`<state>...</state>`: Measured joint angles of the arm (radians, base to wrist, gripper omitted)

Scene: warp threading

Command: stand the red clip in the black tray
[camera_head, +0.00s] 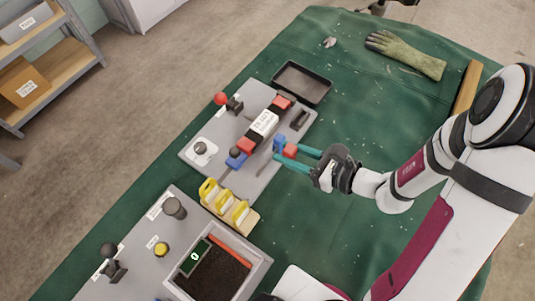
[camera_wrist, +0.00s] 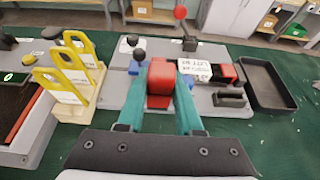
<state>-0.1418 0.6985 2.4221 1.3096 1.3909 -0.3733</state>
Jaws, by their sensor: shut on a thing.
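My gripper (camera_head: 299,160) has teal fingers and is shut on the red clip (camera_head: 290,151), above the green cloth beside the grey board. In the wrist view the red clip (camera_wrist: 160,78) is upright between my fingertips (camera_wrist: 160,105). A blue piece (camera_head: 279,143) shows right beside the clip; I cannot tell whether it is joined to it. The black tray (camera_head: 302,84) stands at the far end of the board, apart from my gripper. Its inside looks empty. It also shows at the right of the wrist view (camera_wrist: 265,82).
The grey board (camera_head: 210,165) carries a white labelled block (camera_head: 264,123) with red pieces at its ends, and a red-knobbed lever (camera_head: 221,99). Yellow hooped pieces (camera_head: 228,205) stand near a dark-filled bin (camera_head: 225,275). A glove (camera_head: 405,54) lies on the cloth, with clear cloth around it.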

